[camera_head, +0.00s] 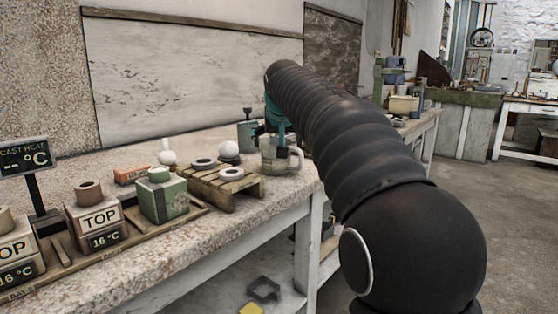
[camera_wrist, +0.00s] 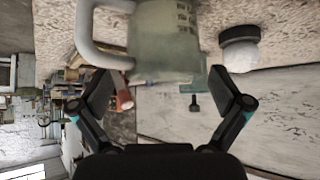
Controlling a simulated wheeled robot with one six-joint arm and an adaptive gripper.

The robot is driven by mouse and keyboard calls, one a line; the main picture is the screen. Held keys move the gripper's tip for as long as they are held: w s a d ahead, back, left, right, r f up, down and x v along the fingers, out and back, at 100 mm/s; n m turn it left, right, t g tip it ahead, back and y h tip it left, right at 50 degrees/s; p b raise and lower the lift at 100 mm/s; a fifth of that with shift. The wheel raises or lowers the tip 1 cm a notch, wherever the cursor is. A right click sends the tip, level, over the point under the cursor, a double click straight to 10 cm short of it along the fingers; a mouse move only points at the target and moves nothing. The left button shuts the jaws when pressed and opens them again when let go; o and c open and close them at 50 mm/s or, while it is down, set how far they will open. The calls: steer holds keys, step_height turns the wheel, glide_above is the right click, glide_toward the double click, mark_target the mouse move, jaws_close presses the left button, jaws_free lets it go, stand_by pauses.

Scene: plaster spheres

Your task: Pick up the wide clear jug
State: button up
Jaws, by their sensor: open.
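The wide clear jug (camera_head: 282,156) stands upright near the bench's front edge in the head view, partly behind my arm. In the wrist view, which looks upside down, the jug (camera_wrist: 165,38) fills the top middle, with its pale handle (camera_wrist: 86,38) on the left and dark markings on its side. My gripper (camera_wrist: 160,78) is open. Its two fingers appear on either side of the jug's rim end, and I cannot tell whether they touch it. In the head view my gripper is mostly hidden behind my arm.
A wooden pallet (camera_head: 237,193) with white rings stands left of the jug. A white sphere on a dark base (camera_head: 229,150) is behind it and shows in the wrist view (camera_wrist: 239,52). A grey-green canister (camera_head: 247,137) stands behind the jug. Labelled blocks (camera_head: 98,219) line the bench's left.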

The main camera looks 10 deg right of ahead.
steer(key=x, duration=0.5)
steer(key=shift+a, duration=0.2)
steer(key=c, duration=1.2)
steer(key=shift+o, duration=0.2)
steer(key=shift+r, duration=0.55)
steer(key=s+d+r+p, duration=0.1)
steer(key=s+d+r, duration=0.5)
steer(key=d+r, duration=0.4)
steer(key=shift+p, duration=0.4)
